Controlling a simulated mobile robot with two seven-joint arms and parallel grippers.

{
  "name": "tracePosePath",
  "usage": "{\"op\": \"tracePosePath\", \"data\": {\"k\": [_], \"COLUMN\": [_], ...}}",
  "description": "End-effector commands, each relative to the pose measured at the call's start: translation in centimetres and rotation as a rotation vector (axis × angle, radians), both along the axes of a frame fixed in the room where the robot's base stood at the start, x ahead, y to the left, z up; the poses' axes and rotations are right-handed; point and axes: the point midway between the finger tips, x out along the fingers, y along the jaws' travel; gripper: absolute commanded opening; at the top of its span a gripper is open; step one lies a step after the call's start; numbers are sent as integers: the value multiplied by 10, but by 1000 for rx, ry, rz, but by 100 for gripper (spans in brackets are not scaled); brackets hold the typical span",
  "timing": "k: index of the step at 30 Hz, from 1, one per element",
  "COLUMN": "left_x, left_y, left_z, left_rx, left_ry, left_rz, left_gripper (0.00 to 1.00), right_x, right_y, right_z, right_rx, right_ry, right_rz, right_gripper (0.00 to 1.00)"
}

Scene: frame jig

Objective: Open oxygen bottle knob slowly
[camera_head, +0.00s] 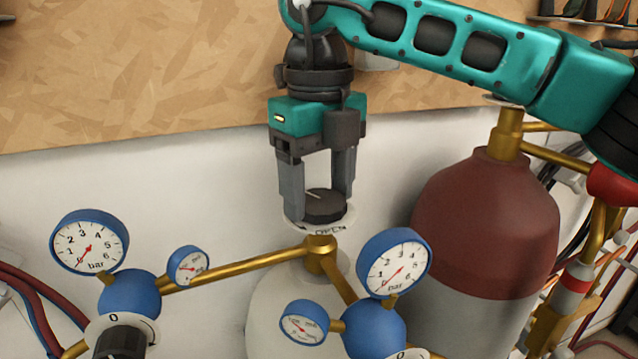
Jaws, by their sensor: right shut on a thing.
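The oxygen bottle knob (323,207) is a dark round knob on top of a white bottle (290,304). A pale disc (331,229) under it carries the word OPEN. My right gripper (321,200) points straight down and is shut on the knob, with one grey finger on each side. A light mark shows on the knob's top. A brass valve (321,255) sits just below the disc, with brass pipes running from it to both sides. My left gripper is not in view.
Blue pressure gauges (90,243) stand at the left, and more gauges (394,263) stand right of the valve. A black regulator knob (121,343) is at the lower left. A maroon and grey bottle (487,222) stands close on the right. A chipboard panel (130,70) is behind.

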Motion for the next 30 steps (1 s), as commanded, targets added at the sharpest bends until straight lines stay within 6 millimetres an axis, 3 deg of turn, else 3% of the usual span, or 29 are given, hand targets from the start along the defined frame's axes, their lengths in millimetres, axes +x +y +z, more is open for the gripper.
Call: {"op": "tracePosePath", "data": {"k": [4, 5, 12, 22, 26, 30], "left_x": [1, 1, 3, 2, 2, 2], "left_y": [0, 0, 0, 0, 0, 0], "left_z": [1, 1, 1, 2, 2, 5], "left_rx": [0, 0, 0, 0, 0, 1], "left_ry": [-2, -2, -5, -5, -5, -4], "left_rz": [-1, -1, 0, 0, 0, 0], "left_gripper": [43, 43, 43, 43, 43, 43], "right_x": [0, 0, 0, 0, 0, 0], "right_y": [0, 0, 0, 0, 1, 1], "right_z": [1, 1, 1, 6, 26, 58], "right_rx": [0, 0, 1, 1, 2, 2], "right_ry": [-2, -2, -1, -2, -4, -4], "right_rz": [-2, -3, -3, -3, -3, -3], "right_gripper": [35, 68, 91, 91, 91, 91]}}
